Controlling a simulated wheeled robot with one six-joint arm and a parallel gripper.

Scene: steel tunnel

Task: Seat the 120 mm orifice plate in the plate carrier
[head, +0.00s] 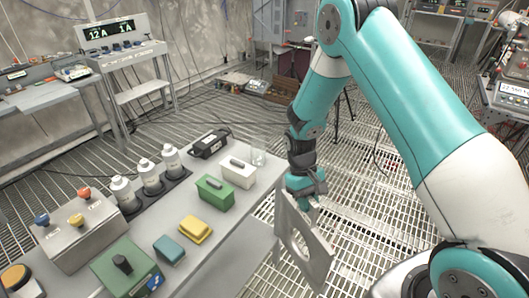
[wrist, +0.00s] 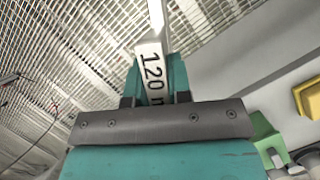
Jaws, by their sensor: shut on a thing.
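My gripper (head: 305,192) is shut on the 120 mm orifice plate (head: 318,262), a flat grey plate with a large round opening. The plate hangs below the gripper, roughly upright, beyond the right edge of the grey bench. In the wrist view the plate (wrist: 151,62) shows nearly edge-on between the teal fingers (wrist: 153,88), with a white label reading "120" and part of an "m". The rest of the label is hidden by the gripper. I cannot make out the plate carrier in either view.
The grey bench (head: 205,262) holds a green block (head: 214,194), a white block (head: 238,173), yellow and teal blocks, several white bottles (head: 172,160), a black device and a clear glass. A control box with coloured knobs stands at left. Open grating floor (head: 375,215) lies right of the bench.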

